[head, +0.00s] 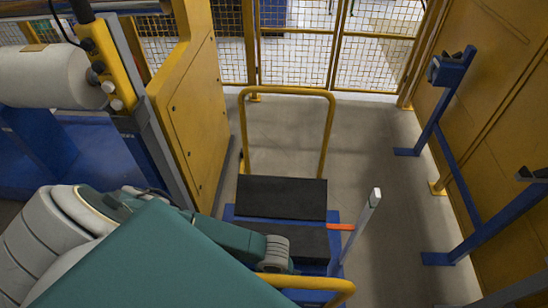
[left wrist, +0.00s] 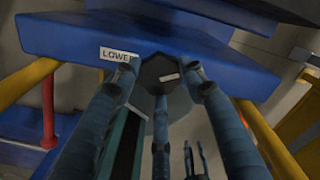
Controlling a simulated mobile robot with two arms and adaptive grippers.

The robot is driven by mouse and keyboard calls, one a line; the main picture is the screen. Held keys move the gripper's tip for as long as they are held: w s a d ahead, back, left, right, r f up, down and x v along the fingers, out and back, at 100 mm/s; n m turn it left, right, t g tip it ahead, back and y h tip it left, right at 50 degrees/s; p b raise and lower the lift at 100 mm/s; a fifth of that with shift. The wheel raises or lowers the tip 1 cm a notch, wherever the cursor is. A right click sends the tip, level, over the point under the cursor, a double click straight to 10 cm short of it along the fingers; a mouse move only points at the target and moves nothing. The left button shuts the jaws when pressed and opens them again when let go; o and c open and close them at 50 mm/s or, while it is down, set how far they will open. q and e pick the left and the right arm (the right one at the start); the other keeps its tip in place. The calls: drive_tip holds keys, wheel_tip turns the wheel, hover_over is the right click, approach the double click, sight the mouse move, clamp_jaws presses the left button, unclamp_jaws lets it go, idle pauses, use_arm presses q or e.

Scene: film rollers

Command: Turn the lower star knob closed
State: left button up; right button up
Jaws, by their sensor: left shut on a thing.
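The lower star knob (left wrist: 157,72) is a dark, many-sided knob with a small light tag on its face. It sits at a blue beam, beside a white label reading LOWER (left wrist: 117,53). My left gripper (left wrist: 157,88) has its blue-grey fingers closed around the knob from both sides, with a third finger below. In the head view my left arm reaches in from the left, and its gripper and the knob are hidden.
A cart with a yellow handle (head: 285,92) and black pads (head: 281,198) stands ahead. A grey post (head: 361,228) rises beside it. A white roll (head: 55,77) and yellow machine panel (head: 190,90) are left; blue stands (head: 442,95) are right. Grey floor (head: 373,130) between is clear.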

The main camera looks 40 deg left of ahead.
use_arm(q)
drive_tip(key=m, duration=0.5)
drive_tip(key=shift+m+p, duration=0.35)
drive_tip(key=shift+m, duration=0.05)
idle(0.4)
drive_tip(key=o, duration=1.2)
drive_tip(key=shift+c, duration=0.2)
drive_tip(key=shift+r, duration=0.1)
wheel_tip(320, 180, up, 7)
drive_tip(key=shift+r, duration=0.2)
